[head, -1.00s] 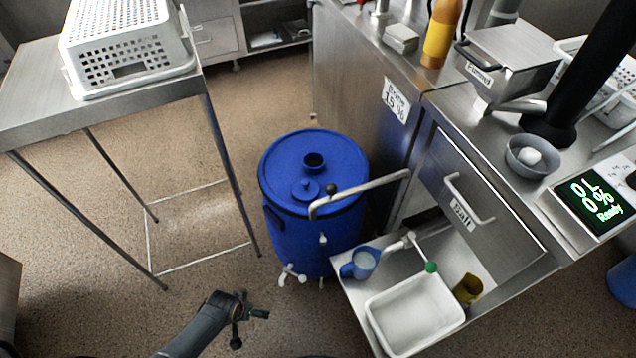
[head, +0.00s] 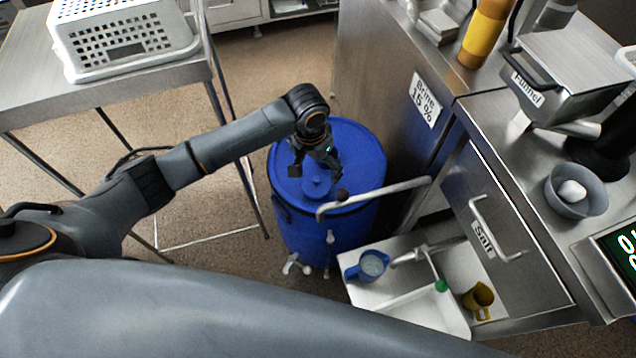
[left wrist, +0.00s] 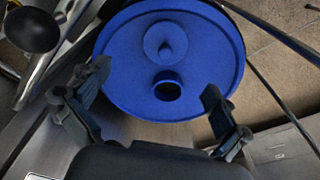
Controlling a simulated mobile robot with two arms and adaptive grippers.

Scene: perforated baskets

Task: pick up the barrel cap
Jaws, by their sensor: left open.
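The barrel cap (head: 316,186) is a small blue disc with a knob. It lies on the blue barrel's lid (head: 358,152), beside the lid's opening. In the left wrist view the cap (left wrist: 166,42) is near the top, and the dark open hole (left wrist: 167,87) is below it. My left gripper (head: 314,168) is over the lid with its fingers spread and nothing between them. In the left wrist view my left gripper (left wrist: 155,82) has one finger on each side of the picture, and the cap lies beyond the fingertips. In the head view the gripper hides the hole. My right gripper is not seen.
A bent metal pipe (head: 385,193) with a black knob reaches over the barrel's near edge. A steel counter (head: 385,75) stands close to the barrel's right. A table with a white perforated basket (head: 125,35) is at left. An open drawer holds a blue jug (head: 368,266).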

